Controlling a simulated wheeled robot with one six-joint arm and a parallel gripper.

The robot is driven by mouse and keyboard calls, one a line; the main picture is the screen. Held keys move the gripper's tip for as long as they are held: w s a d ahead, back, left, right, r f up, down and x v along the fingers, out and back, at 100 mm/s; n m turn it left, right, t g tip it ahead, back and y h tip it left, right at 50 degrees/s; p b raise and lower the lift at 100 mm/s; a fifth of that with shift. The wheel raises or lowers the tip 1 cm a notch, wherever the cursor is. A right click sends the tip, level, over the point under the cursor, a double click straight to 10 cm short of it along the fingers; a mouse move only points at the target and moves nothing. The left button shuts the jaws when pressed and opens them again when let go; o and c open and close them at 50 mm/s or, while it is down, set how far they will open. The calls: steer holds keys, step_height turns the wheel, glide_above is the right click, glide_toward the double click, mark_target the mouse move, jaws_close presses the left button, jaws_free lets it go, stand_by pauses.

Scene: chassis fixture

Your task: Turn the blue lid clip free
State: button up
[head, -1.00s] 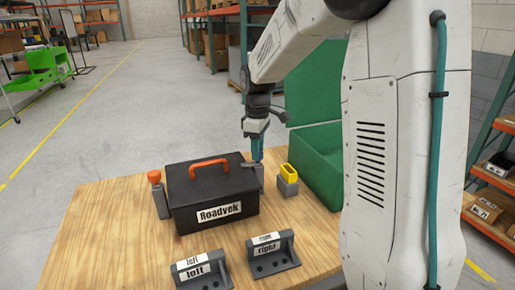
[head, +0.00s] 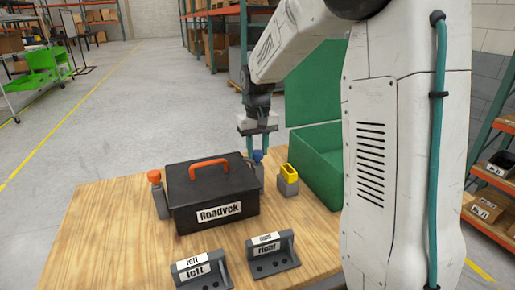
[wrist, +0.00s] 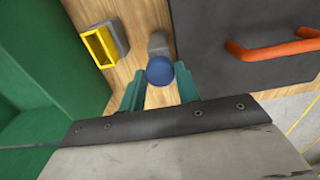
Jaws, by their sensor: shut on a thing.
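The blue lid clip (head: 258,155) is a round blue knob on a grey post at the right side of the black Roadvek box (head: 225,190). It also shows in the wrist view (wrist: 160,70). My gripper (head: 258,150) points down over it, with a teal finger on either side. In the wrist view my gripper (wrist: 160,86) is shut on the blue clip, its fingertips at the knob's sides. The box lid, with an orange handle (head: 208,164), lies closed. An orange-topped clip (head: 155,177) stands upright at the box's left side.
A grey block with a yellow-rimmed opening (head: 288,171) stands right of the clip. A green open bin (head: 322,165) stands beyond it. Two grey brackets labelled left (head: 203,270) and right (head: 272,254) sit in front on the wooden table (head: 105,235).

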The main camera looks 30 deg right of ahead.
mark_target(257, 152)
steer(key=m, duration=0.6)
steer(key=shift+m, duration=0.4)
stand_by(0.4)
steer(key=o, duration=1)
step_height(257, 152, up, 8)
steer(key=shift+f, duration=0.1)
